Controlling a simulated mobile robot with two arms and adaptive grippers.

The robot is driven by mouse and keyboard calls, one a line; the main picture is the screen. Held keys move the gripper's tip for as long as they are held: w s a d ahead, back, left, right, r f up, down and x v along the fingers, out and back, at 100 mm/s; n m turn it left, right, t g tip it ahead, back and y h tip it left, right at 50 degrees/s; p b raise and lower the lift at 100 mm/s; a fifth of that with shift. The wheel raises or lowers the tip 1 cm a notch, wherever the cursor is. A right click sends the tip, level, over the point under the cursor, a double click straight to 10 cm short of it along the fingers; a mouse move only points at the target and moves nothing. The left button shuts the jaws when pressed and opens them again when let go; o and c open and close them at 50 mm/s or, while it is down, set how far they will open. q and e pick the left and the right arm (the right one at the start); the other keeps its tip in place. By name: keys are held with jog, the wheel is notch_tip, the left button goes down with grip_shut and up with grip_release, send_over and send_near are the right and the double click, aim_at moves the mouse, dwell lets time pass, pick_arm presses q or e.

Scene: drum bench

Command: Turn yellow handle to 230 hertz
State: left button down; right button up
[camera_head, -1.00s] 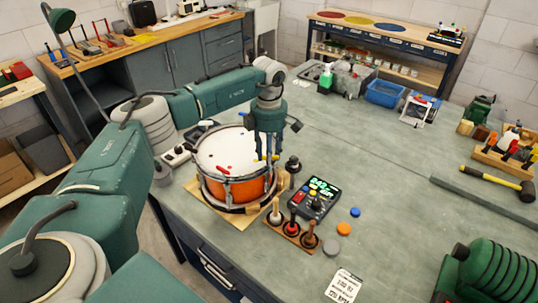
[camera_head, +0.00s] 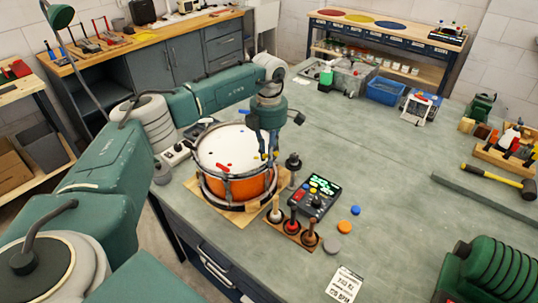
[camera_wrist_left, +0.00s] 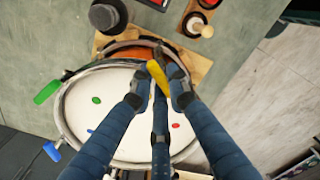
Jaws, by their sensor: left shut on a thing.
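The snare drum (camera_head: 222,148) has a white head and an orange shell. It stands on a wooden board near the bench's left edge. The yellow handle (camera_wrist_left: 157,75) is at the drum's rim in the wrist view, tilted. My left gripper (camera_wrist_left: 159,88) points down over that rim, its fingers closed around the handle. In the head view the left gripper (camera_head: 268,153) covers most of the handle. A black box with a green-lit display (camera_head: 323,185) lies right of the drum; its digits are too small to read surely. My right gripper is not seen.
A wooden stand with several knobbed handles (camera_head: 292,228) is in front of the drum. A dark knobbed post (camera_head: 293,162) stands close to the gripper. The bench's middle is clear.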

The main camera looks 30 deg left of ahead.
pick_arm(q)
jog(key=n, duration=0.3)
jog(key=shift+r, duration=0.1)
jog(key=shift+n+b, duration=0.35)
jog(key=shift+n, duration=0.65)
jog(key=shift+r, duration=0.1)
jog(key=c, duration=1.8)
grip_release()
jog(key=shift+o, duration=0.7)
notch_tip(320, 180, up, 12)
